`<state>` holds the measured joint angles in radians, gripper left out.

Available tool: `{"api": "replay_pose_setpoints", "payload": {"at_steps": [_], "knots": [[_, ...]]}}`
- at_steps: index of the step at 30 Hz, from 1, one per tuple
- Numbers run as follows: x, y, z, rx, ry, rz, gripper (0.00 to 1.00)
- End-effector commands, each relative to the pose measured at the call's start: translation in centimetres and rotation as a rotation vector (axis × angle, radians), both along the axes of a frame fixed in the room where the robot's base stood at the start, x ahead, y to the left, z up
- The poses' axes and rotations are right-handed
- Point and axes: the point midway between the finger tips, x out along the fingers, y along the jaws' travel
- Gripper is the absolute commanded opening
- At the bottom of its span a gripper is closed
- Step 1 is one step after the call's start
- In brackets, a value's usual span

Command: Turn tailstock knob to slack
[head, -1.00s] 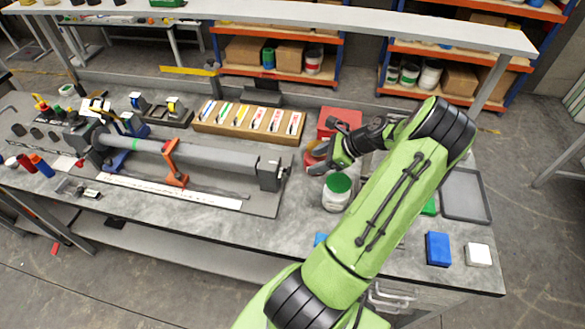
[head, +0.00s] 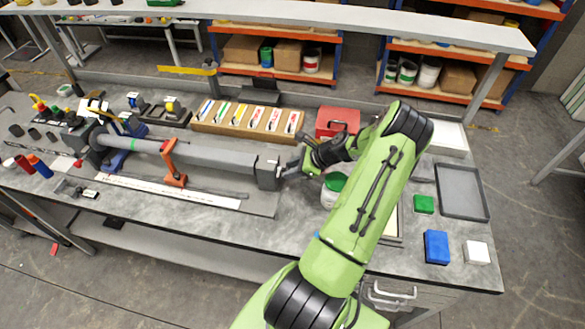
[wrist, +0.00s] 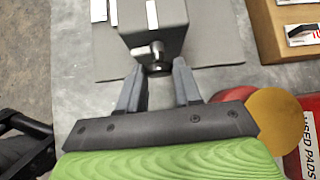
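The tailstock (head: 268,173) is a grey block at the right end of the long grey tube fixture. In the wrist view the tailstock (wrist: 172,36) is at the top, with white marks on its top. My gripper (head: 286,171) is at the tailstock's right side in the head view. In the wrist view my gripper (wrist: 158,70) is open, one finger on each side of the knob, with gaps showing. The head view does not show the knob clearly.
A white tub with a green lid (head: 334,188) stands close to my gripper, partly behind my arm. A red box (head: 337,121) is behind it. A wooden rack of cards (head: 248,121) lies behind the tube. Blue (head: 436,247) and green (head: 424,204) blocks are at right.

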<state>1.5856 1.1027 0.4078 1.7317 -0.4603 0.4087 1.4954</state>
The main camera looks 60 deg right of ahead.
Motion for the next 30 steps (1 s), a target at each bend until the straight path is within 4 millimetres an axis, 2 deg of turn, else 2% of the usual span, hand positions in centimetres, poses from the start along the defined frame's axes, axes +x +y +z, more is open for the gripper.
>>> {"api": "replay_pose_setpoints", "payload": {"at_steps": [1, 4, 17, 30], "knots": [[-0.01, 0.00, 0.01, 0.000, 0.000, 0.000, 0.18], [-0.02, 0.00, 0.01, 0.000, 0.000, 0.000, 0.03], [-0.11, 0.17, -0.20, -0.092, -0.040, -0.001, 0.03], [-0.29, 0.59, -0.90, -0.444, -0.193, -0.002, 0.03]]}}
